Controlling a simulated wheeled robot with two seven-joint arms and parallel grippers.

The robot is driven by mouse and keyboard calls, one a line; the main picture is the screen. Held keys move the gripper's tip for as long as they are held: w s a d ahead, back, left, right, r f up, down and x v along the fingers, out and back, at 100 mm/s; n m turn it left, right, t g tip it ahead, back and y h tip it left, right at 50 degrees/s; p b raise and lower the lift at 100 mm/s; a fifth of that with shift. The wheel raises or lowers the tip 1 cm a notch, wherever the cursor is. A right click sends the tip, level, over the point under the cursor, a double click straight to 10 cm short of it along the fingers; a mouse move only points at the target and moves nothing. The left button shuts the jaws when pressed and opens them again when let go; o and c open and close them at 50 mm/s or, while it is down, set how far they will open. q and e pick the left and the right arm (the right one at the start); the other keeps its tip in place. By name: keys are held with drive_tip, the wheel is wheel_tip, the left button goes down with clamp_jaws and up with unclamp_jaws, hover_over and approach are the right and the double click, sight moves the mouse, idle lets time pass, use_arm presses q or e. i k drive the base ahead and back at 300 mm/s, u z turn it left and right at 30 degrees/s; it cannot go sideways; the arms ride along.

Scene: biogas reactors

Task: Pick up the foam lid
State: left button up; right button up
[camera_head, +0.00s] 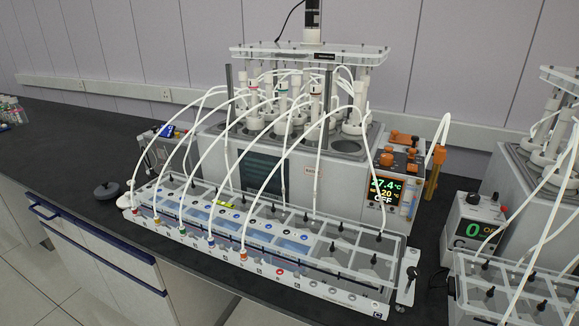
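A dark grey round disc (107,190) with a small raised middle lies flat on the black bench, left of the gas-measuring tray. It is the only loose lid-like thing in view, but I cannot tell from its surface whether it is foam. The water bath (262,160) stands at the middle with several white-capped bottles in it. A dark round opening (347,147) shows at the front right of its top. Neither of my grippers is in view.
A long clear tray (345,297) with white tubes runs along the bench's front edge. A control panel (385,190) reads 27.4. A second reactor unit (550,190) stands at the right. The bench (60,140) is mostly clear at the left.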

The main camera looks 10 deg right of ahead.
sight(106, 191)
drive_tip(key=u, duration=0.55)
drive_tip(key=k, duration=1.3)
drive_tip(key=u, duration=1)
drive_tip(key=i, duration=3.25)
drive_tip(key=z, duration=1.9)
drive_tip(key=i, duration=0.7)
drive_tip(key=z, duration=0.55)
